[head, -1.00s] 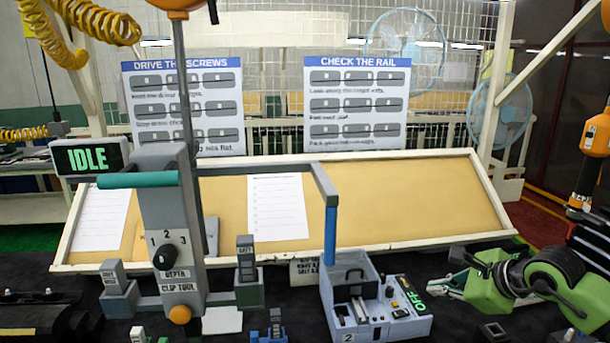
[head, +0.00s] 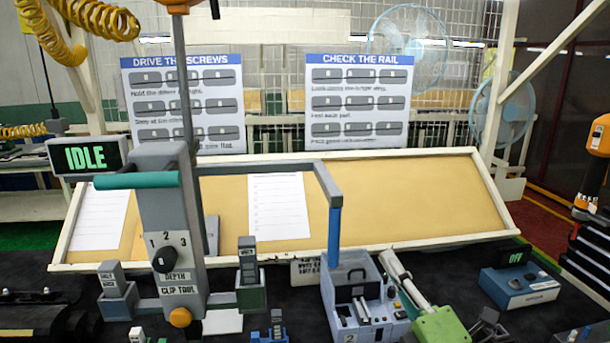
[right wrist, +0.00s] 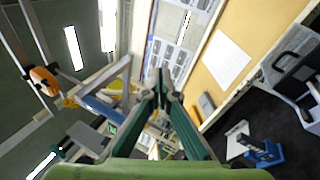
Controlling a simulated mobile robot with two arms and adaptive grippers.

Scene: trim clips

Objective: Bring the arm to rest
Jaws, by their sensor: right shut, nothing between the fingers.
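My right gripper (head: 388,258) is in the head view at the lower right of centre. Its grey fingers point up and to the left, in front of the right part of a blue-grey station (head: 345,312). The green gripper body is below at the picture's bottom edge. In the right wrist view the fingers (right wrist: 162,76) come together at their tips, with nothing held. My left gripper is not in either view.
The clip tool stand (head: 172,240) with a dial and teal handle stands left of centre. A blue box (head: 520,288) sits at the right. A sloped tan board (head: 400,205) runs behind. An IDLE display (head: 88,157) is at left. Dark table shows between the station and blue box.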

